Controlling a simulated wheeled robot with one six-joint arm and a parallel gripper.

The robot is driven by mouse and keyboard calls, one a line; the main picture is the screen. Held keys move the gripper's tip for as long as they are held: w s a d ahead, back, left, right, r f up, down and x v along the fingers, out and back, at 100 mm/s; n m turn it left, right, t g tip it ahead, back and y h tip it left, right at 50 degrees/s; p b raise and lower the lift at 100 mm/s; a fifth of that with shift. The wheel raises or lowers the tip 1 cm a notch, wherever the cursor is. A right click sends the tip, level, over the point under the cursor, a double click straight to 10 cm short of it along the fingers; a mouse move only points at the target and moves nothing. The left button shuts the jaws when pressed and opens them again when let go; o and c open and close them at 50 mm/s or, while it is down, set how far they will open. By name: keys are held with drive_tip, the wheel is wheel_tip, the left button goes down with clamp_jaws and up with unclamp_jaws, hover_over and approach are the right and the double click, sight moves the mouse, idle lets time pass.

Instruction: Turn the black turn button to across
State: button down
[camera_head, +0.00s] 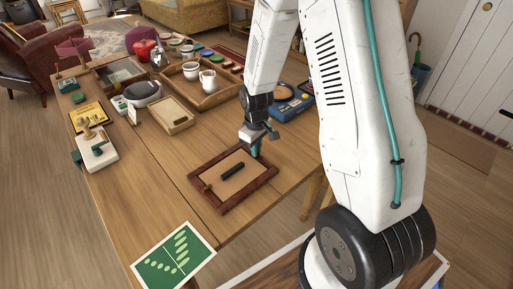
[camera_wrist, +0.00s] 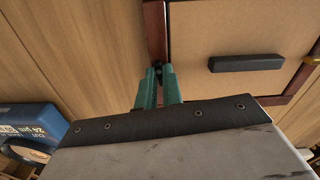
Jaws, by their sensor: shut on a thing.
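A dark reddish-brown wooden frame (camera_head: 240,198) with a tan panel (camera_head: 220,184) lies flat on the table. My gripper (camera_head: 255,151) is at the frame's far right rim, pointing down. In the wrist view its green fingers (camera_wrist: 159,74) are shut on a small dark piece at the rim (camera_wrist: 155,28), which looks like the black turn button. The fingers mostly hide it, so I cannot tell which way it points. A black bar (camera_head: 232,169) lies on the panel, apart from my fingers; it also shows in the wrist view (camera_wrist: 246,63).
A small brass piece (camera_head: 207,188) sits on the frame's opposite rim. A blue box (camera_head: 291,108) stands beyond my gripper. A wooden tray (camera_head: 212,99) with white mugs, a shallow box (camera_head: 168,122) and a white board (camera_head: 98,153) stand further off. Bare table lies left of the frame.

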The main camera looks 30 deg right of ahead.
drive_tip(key=n, duration=0.8)
drive_tip(key=shift+s+a, duration=0.1)
drive_tip(key=n, duration=0.4)
drive_tip(key=shift+s+n, duration=0.1)
drive_tip(key=shift+n, duration=1.9)
drive_tip(key=c, duration=1.5)
unclamp_jaws()
drive_tip(key=shift+c, duration=0.2)
wheel_tip(320, 180, up, 8)
drive_tip(key=shift+f, duration=0.1)
